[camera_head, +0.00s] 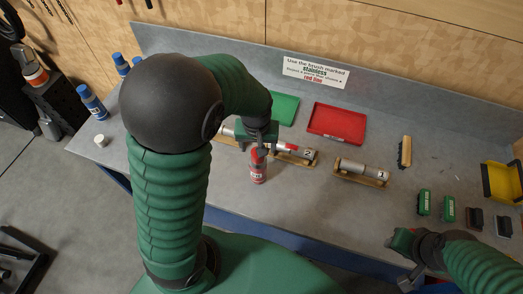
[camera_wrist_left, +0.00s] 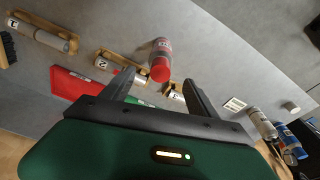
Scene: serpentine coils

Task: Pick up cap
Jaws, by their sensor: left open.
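A small can with a red cap (camera_head: 258,154) stands upright on the grey bench in the head view. In the left wrist view the red cap (camera_wrist_left: 160,72) faces me, with the can body behind it. My left gripper (camera_head: 258,136) is over the can; its fingers (camera_wrist_left: 158,80) are open, one on each side of the cap in the picture. I cannot tell whether they touch it. A small white cap-like piece (camera_head: 101,141) lies at the bench's left end. My right gripper (camera_head: 402,258) is at the bench's front edge, its jaw opening unclear.
Metal cylinders on wooden holders (camera_head: 362,172) lie around the can. Red (camera_head: 337,123) and green (camera_head: 284,109) trays are behind. Blue bottles (camera_head: 92,102) stand at left; brushes (camera_head: 448,209) and a yellow bin (camera_head: 500,181) are at right. Bench between can and left end is partly hidden by my arm.

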